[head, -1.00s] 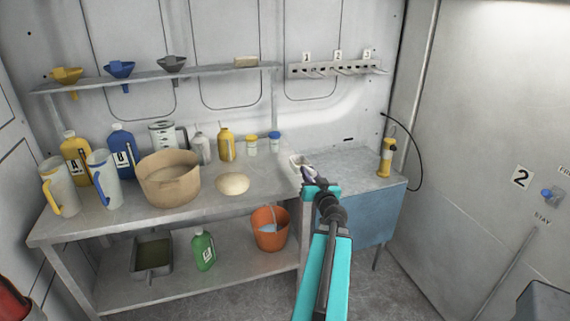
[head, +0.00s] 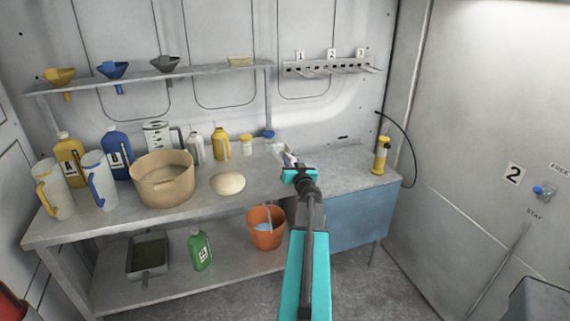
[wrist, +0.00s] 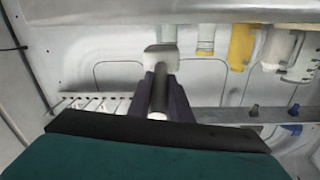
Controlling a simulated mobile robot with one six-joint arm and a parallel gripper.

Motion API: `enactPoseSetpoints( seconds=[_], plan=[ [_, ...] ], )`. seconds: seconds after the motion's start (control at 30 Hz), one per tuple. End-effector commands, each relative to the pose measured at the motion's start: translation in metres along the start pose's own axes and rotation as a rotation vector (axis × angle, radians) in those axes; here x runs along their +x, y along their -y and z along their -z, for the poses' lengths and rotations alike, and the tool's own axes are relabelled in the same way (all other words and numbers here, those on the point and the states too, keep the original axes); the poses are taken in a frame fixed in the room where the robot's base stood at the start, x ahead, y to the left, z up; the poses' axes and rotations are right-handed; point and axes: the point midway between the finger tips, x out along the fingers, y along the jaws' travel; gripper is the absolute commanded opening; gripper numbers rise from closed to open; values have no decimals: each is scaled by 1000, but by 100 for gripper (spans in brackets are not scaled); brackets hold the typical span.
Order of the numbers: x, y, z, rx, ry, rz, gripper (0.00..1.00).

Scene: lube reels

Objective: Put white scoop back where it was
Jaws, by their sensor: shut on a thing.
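My gripper (head: 289,158) is over the right part of the bench, in front of the back wall. In the wrist view its dark fingers (wrist: 161,95) are shut on the dark handle of the white scoop (wrist: 160,57). The scoop's pale flat end points away from the gripper, and the handle's white butt end faces the camera. In the head view only a small pale bit of the scoop (head: 279,148) shows; my gripper hides the rest. A wall rail (head: 330,69) with pegs labelled 1, 2 and 3 is above and to the right; I see nothing hanging there.
A shelf (head: 150,79) holds funnels. A yellow pump-like item (head: 381,156) stands on the blue cabinet (head: 358,217). An orange bucket (head: 266,230) is below. The wall under the rail is clear.

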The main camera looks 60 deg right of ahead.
Motion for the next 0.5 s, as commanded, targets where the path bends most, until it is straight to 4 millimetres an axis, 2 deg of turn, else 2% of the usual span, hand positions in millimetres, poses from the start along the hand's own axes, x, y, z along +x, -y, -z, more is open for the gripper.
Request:
enactPoseSetpoints(
  seconds=[0.03,0.2,0.5],
  plan=[
    [9,1,-1,0,0,1,0],
    [23,2,-3,-1,0,0,0],
    [26,4,-3,0,0,0,0]
  ],
)
